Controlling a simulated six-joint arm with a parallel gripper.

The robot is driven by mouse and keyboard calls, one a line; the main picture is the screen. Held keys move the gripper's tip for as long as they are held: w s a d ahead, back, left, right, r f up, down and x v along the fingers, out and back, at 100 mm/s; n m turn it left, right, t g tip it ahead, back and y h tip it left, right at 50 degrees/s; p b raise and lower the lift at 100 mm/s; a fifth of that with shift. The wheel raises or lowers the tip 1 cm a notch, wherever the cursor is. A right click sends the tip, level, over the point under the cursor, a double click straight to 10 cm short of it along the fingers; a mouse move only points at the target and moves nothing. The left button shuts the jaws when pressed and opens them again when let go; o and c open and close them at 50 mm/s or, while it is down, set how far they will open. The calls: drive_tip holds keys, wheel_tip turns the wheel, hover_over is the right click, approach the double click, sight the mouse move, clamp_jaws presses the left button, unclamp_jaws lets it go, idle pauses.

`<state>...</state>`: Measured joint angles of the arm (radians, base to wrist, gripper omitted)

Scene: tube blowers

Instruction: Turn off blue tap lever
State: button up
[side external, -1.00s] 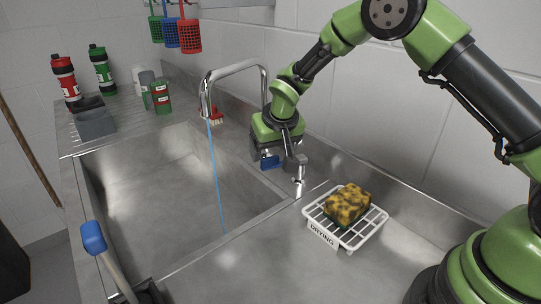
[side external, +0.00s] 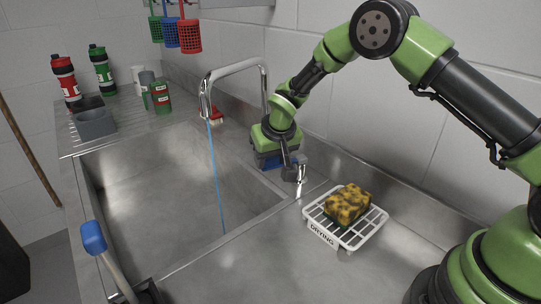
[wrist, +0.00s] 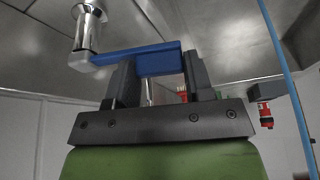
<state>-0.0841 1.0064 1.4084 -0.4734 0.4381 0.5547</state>
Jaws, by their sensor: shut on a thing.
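The blue tap lever (wrist: 108,56) sticks out sideways from a chrome tap post (wrist: 88,30) in the wrist view. My gripper (wrist: 160,68) is shut on the lever, with one dark finger on each side of it. In the side view my gripper (side external: 288,170) is low beside the short chrome tap post (side external: 302,168), at the sink's back right edge. Only a bit of blue shows there; the rest of the lever is hidden by my gripper. A thin blue water stream (side external: 216,175) runs from the curved chrome spout (side external: 235,68) into the sink.
A white drying rack (side external: 355,235) with a yellow-black sponge (side external: 347,203) stands right of the tap. A blue-ended handle (side external: 93,238) rises at the sink's front left. Bottles (side external: 103,70) and a grey container (side external: 95,123) stand on the back-left drainboard. The sink basin (side external: 160,200) is open.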

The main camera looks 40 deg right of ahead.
drive_tip(key=shift+s+a+n+y, duration=0.15)
drive_tip(key=shift+s+n+y, duration=0.45)
drive_tip(key=shift+s+n, duration=0.8)
drive_tip(key=shift+w, duration=0.2)
drive_tip(key=o, duration=1.3)
drive_tip(key=shift+r, duration=0.1)
drive_tip(key=v, duration=0.9)
drive_tip(key=shift+s+r, duration=0.3)
